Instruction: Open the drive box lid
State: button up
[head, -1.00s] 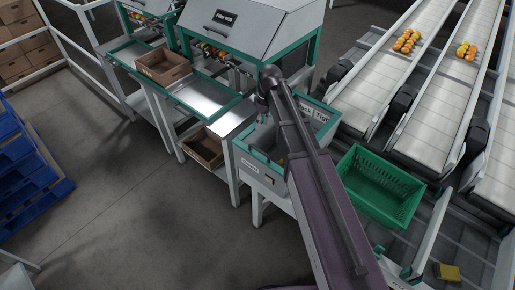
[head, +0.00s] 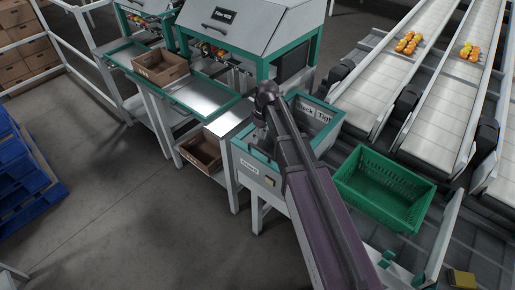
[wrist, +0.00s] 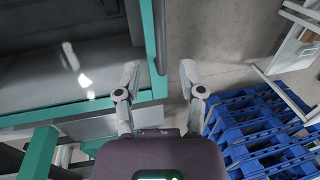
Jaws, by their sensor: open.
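A grey box with a green rim (head: 242,150) stands below and right of the filler hood. It has a small front label too small to read and a panel marked Slack and Tight (head: 314,110). I cannot tell for sure that this is the drive box, and my arm covers part of it. In the wrist view my gripper (wrist: 160,95) is open and empty. A green frame edge (wrist: 149,40) and a thin grey bar (wrist: 161,38) run between its fingers in the picture; I see no contact.
The filler hood (head: 240,35) stands behind with a dark handle. A green crate (head: 385,190) is right of my arm, near conveyors (head: 425,80) carrying tomatoes. Cardboard boxes (head: 160,67) sit left. Blue pallets (wrist: 250,125) stand on the floor. The floor at lower left is clear.

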aim_at(257, 147)
jog(key=shift+s+a+f+b, duration=0.15)
jog(key=shift+f+b, duration=0.55)
jog(key=shift+f, duration=0.15)
jog(key=shift+s+a+f+b, duration=0.1)
jog(key=shift+f+b, duration=0.55)
jog(key=shift+f, duration=0.15)
grip_shut()
